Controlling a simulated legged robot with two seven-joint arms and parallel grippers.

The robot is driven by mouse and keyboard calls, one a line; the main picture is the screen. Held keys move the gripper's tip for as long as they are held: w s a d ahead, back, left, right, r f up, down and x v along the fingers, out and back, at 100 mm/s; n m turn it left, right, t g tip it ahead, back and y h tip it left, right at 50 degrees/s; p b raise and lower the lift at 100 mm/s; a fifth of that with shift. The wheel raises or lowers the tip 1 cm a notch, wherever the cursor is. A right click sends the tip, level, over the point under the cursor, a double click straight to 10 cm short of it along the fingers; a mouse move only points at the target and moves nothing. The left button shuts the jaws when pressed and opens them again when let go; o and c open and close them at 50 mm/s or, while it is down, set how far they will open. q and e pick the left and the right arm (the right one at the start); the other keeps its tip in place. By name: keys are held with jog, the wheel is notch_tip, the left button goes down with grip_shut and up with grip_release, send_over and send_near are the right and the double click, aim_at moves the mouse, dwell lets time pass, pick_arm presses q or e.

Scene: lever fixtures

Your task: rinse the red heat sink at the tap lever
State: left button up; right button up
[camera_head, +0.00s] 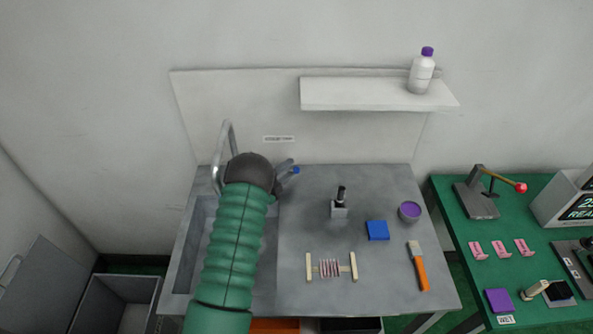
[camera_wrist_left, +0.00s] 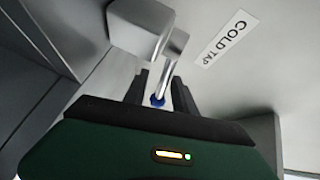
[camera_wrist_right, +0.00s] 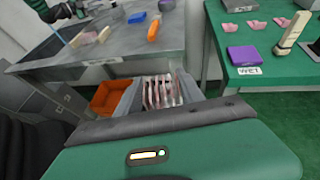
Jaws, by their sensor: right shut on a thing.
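In the head view my left gripper (camera_head: 285,172) is at the tap (camera_head: 228,150), by the back wall. In the left wrist view its two dark fingers (camera_wrist_left: 159,88) stand apart, on either side of the tap lever (camera_wrist_left: 158,101), whose end is blue. I see gaps beside the lever, so it is not clearly gripped. In the right wrist view my right gripper (camera_wrist_right: 160,93) is shut on the heat sink (camera_wrist_right: 163,92), which has several pale red fins. It is held in front of the counter. My right arm is outside the head view.
The sink basin (camera_head: 190,250) is at the counter's left, partly hidden by my left arm. A wooden-barred rack (camera_head: 331,268) with pinkish fins, a blue sponge (camera_head: 377,230), a purple-topped cup (camera_head: 409,211) and a brush (camera_head: 418,268) stand on the counter. A green table (camera_head: 470,235) is right.

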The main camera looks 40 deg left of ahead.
pick_arm(q)
jog(key=s+r+b, duration=0.1)
jog(key=s, duration=1)
jog(key=shift+s+d+r, duration=0.2)
jog(key=shift+s+d, duration=0.2)
jog(key=shift+d, duration=0.05)
jog(key=shift+w, duration=0.1)
